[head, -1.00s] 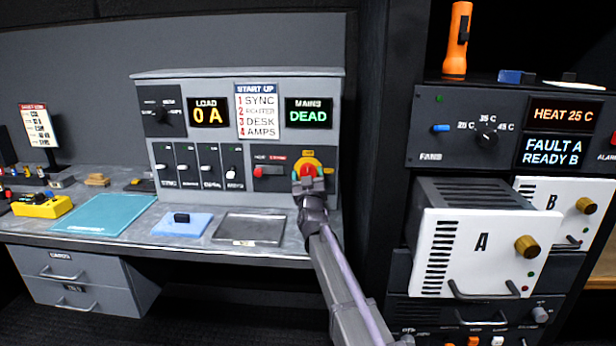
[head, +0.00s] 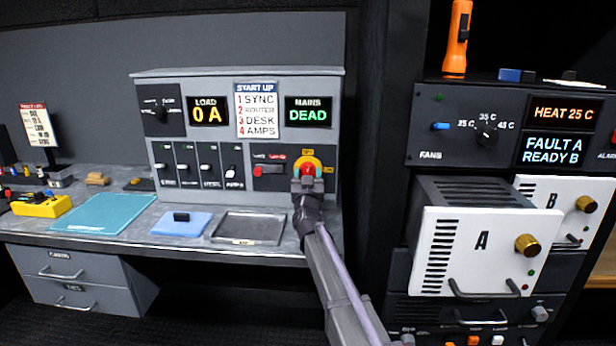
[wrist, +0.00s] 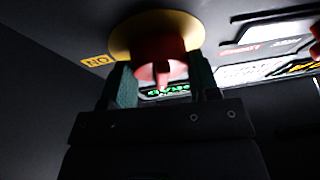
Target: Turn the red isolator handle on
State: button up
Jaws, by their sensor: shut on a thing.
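The red isolator handle (head: 308,171) sits on a round yellow plate (head: 317,162) at the right of the grey power panel. In the wrist view the red handle (wrist: 160,72) stands out from the yellow plate (wrist: 150,28), between my two green-padded fingers. My gripper (head: 308,180) is at the handle and shut on it; it also shows in the wrist view (wrist: 162,88). My gripper hides part of the handle in the head view. A yellow label (wrist: 95,60) shows beside the plate. The MAINS display (head: 308,113) reads DEAD.
The LOAD display (head: 208,111) reads 0 A. A red switch (head: 268,170) is just left of the handle. Several breaker switches (head: 200,167) line the panel's left. A tray (head: 250,241) and blue pad (head: 160,228) lie below. A drawn-out unit A (head: 470,270) juts out at right.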

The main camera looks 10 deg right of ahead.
jog(key=m+h, duration=0.1)
jog(key=m, duration=0.2)
jog(key=m+g+h, duration=0.1)
jog(key=m+h, duration=0.1)
jog(key=m, duration=0.1)
jog(key=shift+w+a+m, duration=0.1)
jog(key=shift+a+m, duration=0.05)
jog(key=shift+m, duration=0.25)
jog(key=m+h, duration=0.1)
jog(key=m, duration=0.1)
jog(key=m+g+h+p, duration=0.1)
jog(key=m, duration=0.2)
jog(key=shift+r+g+h, duration=0.15)
jog(key=shift+g+h, duration=0.15)
jog(key=m+g+p, duration=0.1)
jog(key=m, duration=0.2)
jog(key=m+g+h+p, duration=0.1)
jog(key=m, duration=0.2)
jog(key=shift+a+h, duration=0.1)
jog(key=shift+h, duration=0.2)
jog(key=shift+m+g+p, duration=0.8)
jog(key=shift+m+g, duration=0.2)
jog(key=shift+m, duration=0.8)
jog(key=o, duration=0.9)
jog(key=b+v, duration=0.1)
jog(key=v, duration=1)
